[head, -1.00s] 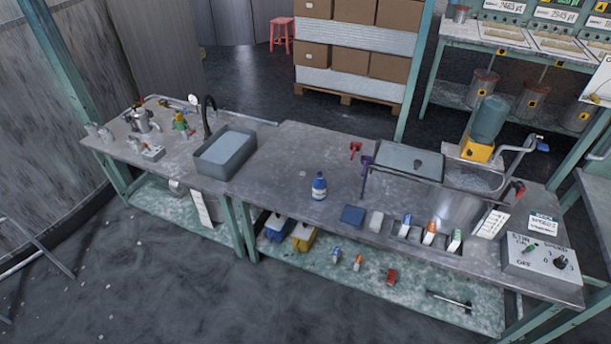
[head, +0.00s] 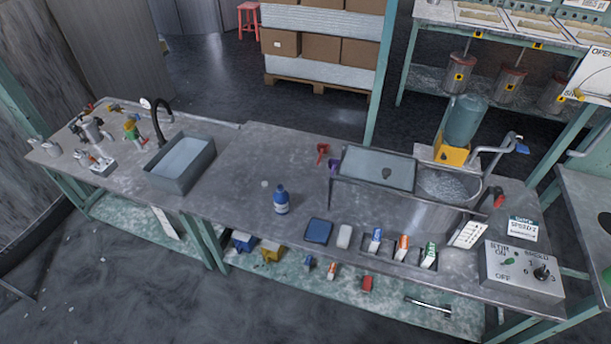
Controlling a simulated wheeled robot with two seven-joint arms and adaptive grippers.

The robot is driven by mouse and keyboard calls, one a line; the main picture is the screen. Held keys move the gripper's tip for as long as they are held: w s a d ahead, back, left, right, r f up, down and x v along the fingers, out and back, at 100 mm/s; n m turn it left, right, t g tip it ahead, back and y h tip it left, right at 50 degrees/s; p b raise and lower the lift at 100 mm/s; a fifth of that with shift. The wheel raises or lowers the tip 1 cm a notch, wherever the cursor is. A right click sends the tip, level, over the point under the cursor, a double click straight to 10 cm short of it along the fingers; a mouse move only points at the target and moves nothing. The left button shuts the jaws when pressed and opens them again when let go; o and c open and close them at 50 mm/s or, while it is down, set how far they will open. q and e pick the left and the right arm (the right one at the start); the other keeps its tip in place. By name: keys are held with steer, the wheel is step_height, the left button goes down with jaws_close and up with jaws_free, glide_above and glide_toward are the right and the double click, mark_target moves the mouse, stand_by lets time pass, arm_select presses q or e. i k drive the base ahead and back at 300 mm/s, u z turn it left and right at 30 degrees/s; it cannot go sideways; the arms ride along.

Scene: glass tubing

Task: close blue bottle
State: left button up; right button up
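The blue bottle (head: 281,202) stands upright on the grey workbench (head: 235,205), near its front edge and about mid-length. It has a white label, and its top looks blue; I cannot tell at this size whether that is an open neck. A small pale round piece (head: 264,184) lies on the bench just behind and left of the bottle, apart from it; it may be a cap. Neither of my grippers is in view.
A grey basin (head: 181,185) with a black tap stands to the left. Right of the bottle are a blue block (head: 318,231), a white block (head: 344,236), several small cartons, a metal tub (head: 440,205) and a switch box (head: 522,270). The bench around the bottle is clear.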

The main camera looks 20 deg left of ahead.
mark_target(281, 197)
steer(key=i, duration=0.9)
steer(key=u, duration=0.35)
